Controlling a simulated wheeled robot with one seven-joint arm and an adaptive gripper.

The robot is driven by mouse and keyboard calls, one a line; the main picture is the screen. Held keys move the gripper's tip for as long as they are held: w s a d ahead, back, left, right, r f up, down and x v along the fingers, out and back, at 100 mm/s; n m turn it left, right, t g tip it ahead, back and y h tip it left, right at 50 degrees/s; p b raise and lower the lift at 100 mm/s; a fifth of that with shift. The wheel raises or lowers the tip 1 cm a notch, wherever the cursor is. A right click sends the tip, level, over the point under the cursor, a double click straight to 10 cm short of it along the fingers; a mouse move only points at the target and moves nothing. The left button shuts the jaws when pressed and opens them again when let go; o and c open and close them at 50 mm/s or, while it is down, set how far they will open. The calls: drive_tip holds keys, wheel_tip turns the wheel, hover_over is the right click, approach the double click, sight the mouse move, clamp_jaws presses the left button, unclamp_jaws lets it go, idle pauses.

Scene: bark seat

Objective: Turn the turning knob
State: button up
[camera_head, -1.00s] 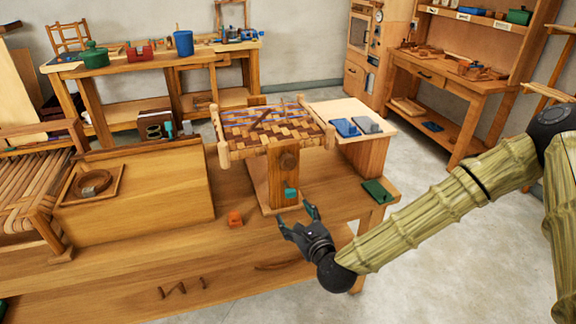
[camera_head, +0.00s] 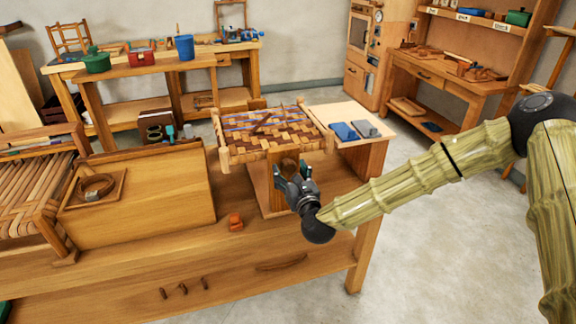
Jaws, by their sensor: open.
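The woven bark seat (camera_head: 268,128) rests on a wooden stand on the workbench. A round wooden knob (camera_head: 288,165) shows on the front of the stand's post, just below the seat's front edge; I take it for the turning knob. My gripper (camera_head: 291,171) is open in front of the post, its dark teal fingers pointing up toward the knob, one on each side of it in the picture. I cannot tell whether the fingers touch it. The gripper hides the lower post.
An orange block (camera_head: 235,222) sits on the workbench (camera_head: 200,255) left of the gripper. A wooden box with a sloping top (camera_head: 150,205) stands farther left. A small side table (camera_head: 350,112) holding blue and grey items is at the right. Open floor lies to the right.

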drive_tip(key=shift+x, duration=1.2)
drive_tip(key=c, duration=1)
drive_tip(key=shift+c, duration=0.2)
drive_tip(key=shift+f, duration=0.1)
